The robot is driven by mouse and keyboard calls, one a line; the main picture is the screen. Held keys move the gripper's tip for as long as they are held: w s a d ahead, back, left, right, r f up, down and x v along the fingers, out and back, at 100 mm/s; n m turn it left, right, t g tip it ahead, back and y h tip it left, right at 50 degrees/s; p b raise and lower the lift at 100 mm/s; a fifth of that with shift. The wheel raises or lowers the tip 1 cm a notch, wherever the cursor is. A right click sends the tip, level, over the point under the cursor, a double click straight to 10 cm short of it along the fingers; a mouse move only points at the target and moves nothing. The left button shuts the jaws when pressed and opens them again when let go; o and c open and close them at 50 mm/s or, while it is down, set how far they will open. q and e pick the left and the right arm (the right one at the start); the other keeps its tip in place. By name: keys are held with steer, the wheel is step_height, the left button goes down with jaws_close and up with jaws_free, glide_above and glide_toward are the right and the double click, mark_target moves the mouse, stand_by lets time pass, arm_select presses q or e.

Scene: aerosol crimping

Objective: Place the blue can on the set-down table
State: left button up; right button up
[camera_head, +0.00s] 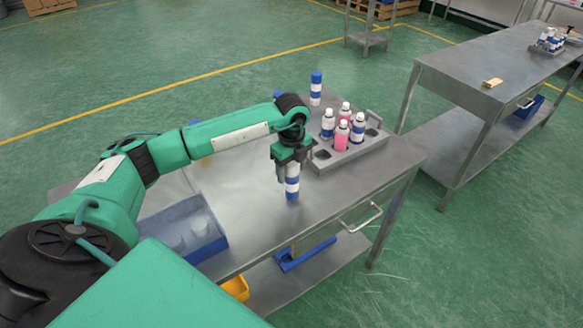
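My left gripper (291,165) points down over the near steel table (245,190), its fingers around the upper part of a blue-and-white can (292,187). The gripper looks shut on this can, though its body hides the can's top. The can is upright near the table's front part; I cannot tell whether its base touches the top. Another blue-and-white can (316,88) stands upright at the table's back edge, apart from the gripper. My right gripper is not in view.
A grey rack (355,152) with several bottles stands right of the gripper. A blue bin (211,241) is at the table's left front. A second steel table (470,75) at the right bears a small tan block (492,83) and more bottles at its far end.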

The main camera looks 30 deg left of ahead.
arm_select(q)
steer(key=shift+r, duration=0.4)
step_height(320, 180, up, 10)
steer(key=b, duration=0.3)
steer(key=shift+r, duration=0.25)
steer(key=shift+r+b, duration=0.3)
steer(key=shift+r, duration=0.25)
steer(key=shift+f, duration=0.1)
